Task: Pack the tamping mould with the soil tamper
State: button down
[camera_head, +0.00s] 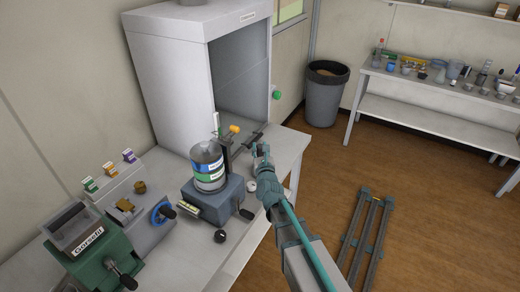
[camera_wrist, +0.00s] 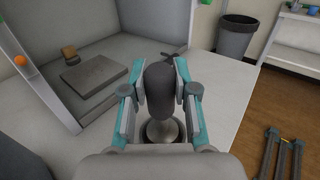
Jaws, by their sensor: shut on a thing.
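My gripper (camera_head: 262,152) is over the bench's right part, in front of the open cabinet. In the wrist view my gripper (camera_wrist: 160,80) is shut on the dark rounded handle of the soil tamper (camera_wrist: 160,92). The tamper's flared metal lower part (camera_wrist: 162,131) shows beneath the handle. A dark round rim, perhaps the tamping mould (camera_wrist: 146,146), shows around or under that metal part. My gripper hides most of it, so I cannot tell whether the tamper is inside it or above it.
The white bench (camera_head: 228,245) carries a blue-grey device with a labelled cylinder (camera_head: 208,168), a green machine (camera_head: 92,248) and a small white disc (camera_head: 250,186). The open cabinet (camera_head: 180,75) holds a flat grey plate (camera_wrist: 95,75). A bin (camera_head: 325,97) and a rail frame (camera_head: 368,230) stand on the floor.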

jog(key=shift+f+b, duration=0.85)
jog(key=shift+b, duration=0.5)
jog(key=shift+r, duration=0.2)
jog(key=shift+r+p, duration=0.9)
jog(key=shift+r, duration=0.45)
jog(key=shift+f+b, duration=0.2)
jog(key=shift+b, duration=0.1)
jog(key=shift+f+b, duration=0.5)
jog(key=shift+b, duration=0.25)
jog(key=shift+f+b, duration=0.85)
jog(key=shift+b, duration=0.4)
jog(key=shift+r, duration=0.2)
